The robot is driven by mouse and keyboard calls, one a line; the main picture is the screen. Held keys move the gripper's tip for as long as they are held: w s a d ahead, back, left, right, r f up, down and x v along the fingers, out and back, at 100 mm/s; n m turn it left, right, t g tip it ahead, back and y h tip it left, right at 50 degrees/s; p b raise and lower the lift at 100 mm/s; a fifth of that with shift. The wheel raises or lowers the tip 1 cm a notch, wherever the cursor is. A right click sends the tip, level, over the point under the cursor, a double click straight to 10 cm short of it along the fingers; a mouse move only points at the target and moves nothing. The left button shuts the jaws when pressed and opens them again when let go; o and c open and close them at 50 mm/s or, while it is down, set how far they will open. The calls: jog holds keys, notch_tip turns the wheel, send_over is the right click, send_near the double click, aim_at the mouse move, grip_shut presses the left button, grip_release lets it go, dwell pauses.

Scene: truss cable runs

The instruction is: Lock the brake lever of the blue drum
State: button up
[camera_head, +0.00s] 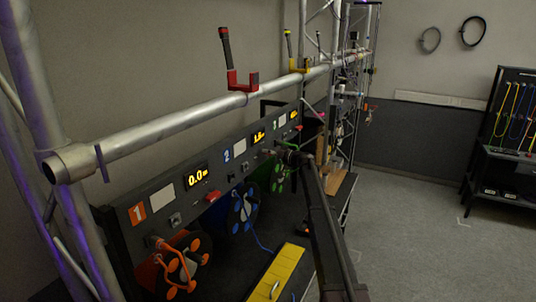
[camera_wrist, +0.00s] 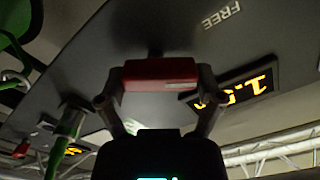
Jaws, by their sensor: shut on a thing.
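The blue drum (camera_head: 241,213) hangs under the section of the dark panel marked 2. In the wrist view, a red brake lever handle (camera_wrist: 160,74) sits between the two fingers of my gripper (camera_wrist: 157,88), which is shut on it. The word FREE is printed on the panel (camera_wrist: 180,40) near the lever, beside a lit yellow display (camera_wrist: 232,90). In the head view my gripper (camera_head: 283,151) is at the panel past the blue section's display (camera_head: 258,135); the arm partly hides the lever there.
The orange drum (camera_head: 178,268) and its red lever (camera_head: 213,196) are nearer; the green drum (camera_head: 280,175) is farther. A truss tube (camera_head: 180,125) with red (camera_head: 241,82) and yellow holders runs above the panel. A yellow strip (camera_head: 275,272) lies below. The floor at right is clear.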

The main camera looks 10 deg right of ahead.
jog(key=m, duration=0.5)
jog(key=shift+w+m, duration=0.1)
jog(key=shift+m, duration=0.2)
jog(key=m, duration=0.5)
jog(key=shift+w+d+f+m, duration=0.1)
jog(key=shift+m, duration=0.3)
jog(key=o, duration=0.9)
jog(key=shift+c, duration=0.2)
jog(key=shift+d, duration=0.15)
jog(key=v, duration=1.2)
